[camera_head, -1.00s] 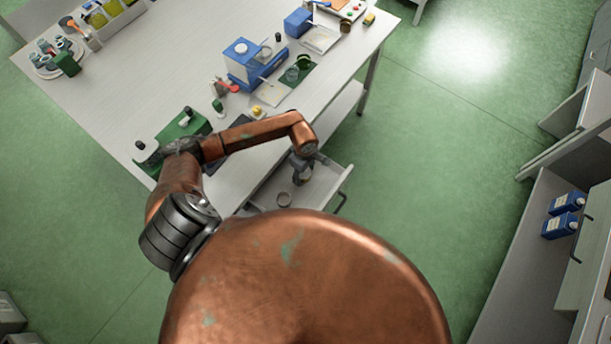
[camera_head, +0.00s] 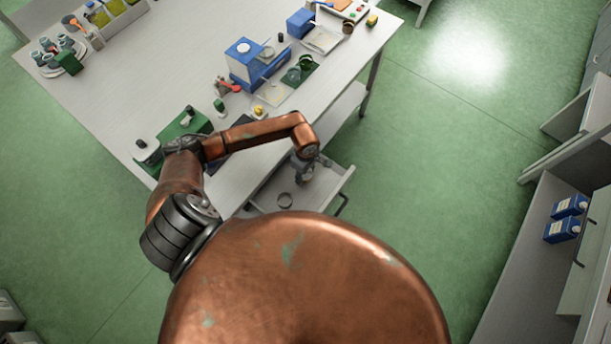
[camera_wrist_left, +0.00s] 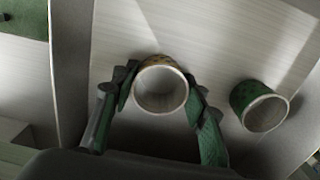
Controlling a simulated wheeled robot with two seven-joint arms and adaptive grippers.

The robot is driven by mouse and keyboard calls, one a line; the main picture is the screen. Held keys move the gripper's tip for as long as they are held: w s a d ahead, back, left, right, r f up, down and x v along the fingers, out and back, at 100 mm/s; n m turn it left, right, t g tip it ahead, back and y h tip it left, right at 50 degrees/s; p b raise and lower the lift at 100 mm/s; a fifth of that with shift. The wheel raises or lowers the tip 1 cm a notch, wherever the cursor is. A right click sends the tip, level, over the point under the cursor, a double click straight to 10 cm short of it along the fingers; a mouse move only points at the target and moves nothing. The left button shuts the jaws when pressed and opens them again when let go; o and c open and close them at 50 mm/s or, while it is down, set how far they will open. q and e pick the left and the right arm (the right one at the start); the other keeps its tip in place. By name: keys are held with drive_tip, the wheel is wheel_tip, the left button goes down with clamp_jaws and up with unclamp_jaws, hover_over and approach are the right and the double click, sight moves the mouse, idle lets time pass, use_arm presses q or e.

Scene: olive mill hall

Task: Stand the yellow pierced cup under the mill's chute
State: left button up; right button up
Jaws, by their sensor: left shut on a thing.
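My left gripper (camera_head: 304,178) reaches down into an open drawer at the table's front. In the left wrist view the left gripper (camera_wrist_left: 160,100) has its green-padded fingers shut on both sides of a round cup (camera_wrist_left: 160,64). This cup has a yellowish, dotted wall and a grey inside, and its open mouth faces the camera; it matches the yellow pierced cup. In the head view the gripper mostly hides it. A blue machine (camera_head: 243,62) with a white round top, likely the mill, stands on the table; I cannot make out its chute clearly. My right gripper is not in view.
A second, green cup (camera_wrist_left: 262,105) stands in the drawer, right of the held one. The drawer's walls (camera_head: 345,185) are close around the gripper.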

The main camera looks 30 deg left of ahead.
sight(305, 177)
use_arm(q)
drive_tip(key=shift+r, duration=0.15)
drive_tip(key=shift+r+p, duration=1.85)
drive_tip(key=shift+r, duration=1.25)
